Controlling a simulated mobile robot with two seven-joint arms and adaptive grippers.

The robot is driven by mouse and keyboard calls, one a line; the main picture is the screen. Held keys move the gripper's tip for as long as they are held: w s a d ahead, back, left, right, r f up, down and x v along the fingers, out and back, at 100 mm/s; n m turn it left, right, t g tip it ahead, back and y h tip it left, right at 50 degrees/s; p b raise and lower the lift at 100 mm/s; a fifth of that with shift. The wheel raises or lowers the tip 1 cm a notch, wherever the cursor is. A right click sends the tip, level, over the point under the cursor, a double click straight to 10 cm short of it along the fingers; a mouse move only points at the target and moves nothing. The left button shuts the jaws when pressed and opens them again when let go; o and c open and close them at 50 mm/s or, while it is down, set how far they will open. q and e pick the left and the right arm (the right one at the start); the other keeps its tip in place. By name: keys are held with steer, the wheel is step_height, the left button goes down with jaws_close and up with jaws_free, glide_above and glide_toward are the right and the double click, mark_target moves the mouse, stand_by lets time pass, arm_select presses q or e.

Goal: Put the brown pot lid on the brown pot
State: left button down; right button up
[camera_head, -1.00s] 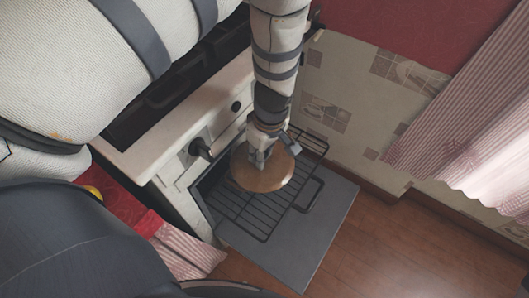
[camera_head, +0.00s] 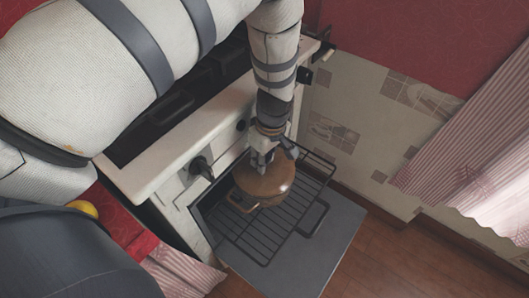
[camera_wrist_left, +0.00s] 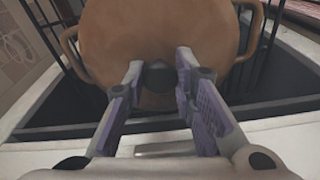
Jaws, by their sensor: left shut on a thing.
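The brown pot lid (camera_head: 268,180) is over the brown pot, and its dark knob (camera_wrist_left: 158,77) is between the fingers of my left gripper (camera_head: 273,155). The gripper is shut on the knob, with a finger on each side in the left wrist view (camera_wrist_left: 158,75). The lid hides most of the brown pot; its side handle (camera_head: 238,204) shows at the lower left, and loop handles show on both sides in the left wrist view. The lid looks roughly level and close to the rim. I cannot tell whether it touches all round. My right gripper is not in view.
The pot stands on a black wire rack (camera_head: 262,238) above the open oven door (camera_head: 335,240). The white stove front (camera_head: 165,165) with knobs is close on the left. A patterned wall (camera_head: 350,125) and a striped curtain (camera_head: 450,150) are to the right.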

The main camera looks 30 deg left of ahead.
arm_select(q)
steer(key=shift+f, duration=0.2)
stand_by(0.3)
steer(key=shift+f, duration=0.25)
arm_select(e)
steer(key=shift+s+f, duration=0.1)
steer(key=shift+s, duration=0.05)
arm_select(q)
steer(key=c, duration=1.2)
jaws_free()
steer(key=shift+c, duration=0.2)
steer(key=shift+r, duration=0.15)
